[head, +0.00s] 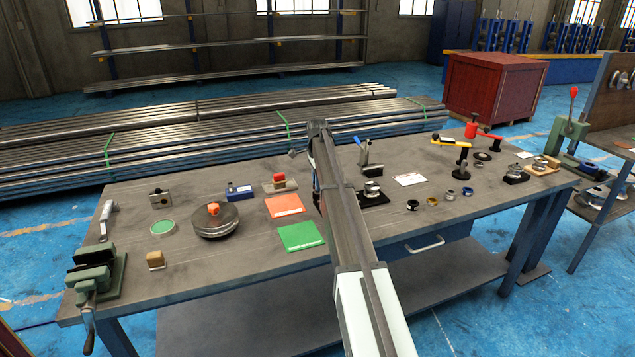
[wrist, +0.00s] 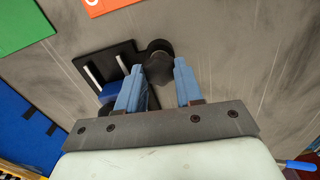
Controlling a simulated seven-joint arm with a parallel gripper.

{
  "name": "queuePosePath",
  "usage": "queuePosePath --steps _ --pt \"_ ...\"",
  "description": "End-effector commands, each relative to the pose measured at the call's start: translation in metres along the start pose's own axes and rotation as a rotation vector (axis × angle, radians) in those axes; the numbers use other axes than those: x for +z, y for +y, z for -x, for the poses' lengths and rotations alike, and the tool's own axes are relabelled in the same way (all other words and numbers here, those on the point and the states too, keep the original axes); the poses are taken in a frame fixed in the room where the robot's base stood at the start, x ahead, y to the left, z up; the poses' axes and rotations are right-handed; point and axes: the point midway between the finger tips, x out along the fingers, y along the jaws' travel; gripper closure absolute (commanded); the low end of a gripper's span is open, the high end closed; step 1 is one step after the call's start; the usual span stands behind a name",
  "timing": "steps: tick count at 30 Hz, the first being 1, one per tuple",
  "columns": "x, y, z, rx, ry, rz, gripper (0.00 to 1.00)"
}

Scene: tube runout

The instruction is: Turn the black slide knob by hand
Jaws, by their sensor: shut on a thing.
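In the wrist view the black slide knob (wrist: 158,70) sits between the tips of my gripper's two blue fingers (wrist: 158,66). The gripper is shut on it. The knob stands beside a black slide fixture (wrist: 120,50) with two pale strips and a blue round part (wrist: 110,92). The left finger covers some of the fixture. In the head view my arm hides the knob and my gripper, so the contact shows only in the wrist view.
An orange card (head: 284,206) and a green card (head: 301,236) lie left of my arm on the bench. A black-based fixture (head: 374,196) and a blue-handled device (head: 367,157) stand close on its right.

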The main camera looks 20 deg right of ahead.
Motion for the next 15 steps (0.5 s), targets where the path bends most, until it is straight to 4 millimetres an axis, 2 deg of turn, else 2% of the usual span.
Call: queuePosePath --steps 1,2,6,10,15 --pt "0.0004 0.0000 0.0000 0.000 0.000 0.046 0.86" --pt "0.0005 0.0000 0.0000 0.000 0.000 0.063 0.63" --pt "0.0004 -0.0001 0.0000 0.000 0.000 0.055 0.50" --pt "0.0004 0.0000 0.0000 0.000 0.000 0.054 0.39" --pt "0.0003 -0.0001 0.0000 0.000 0.000 0.053 0.39"
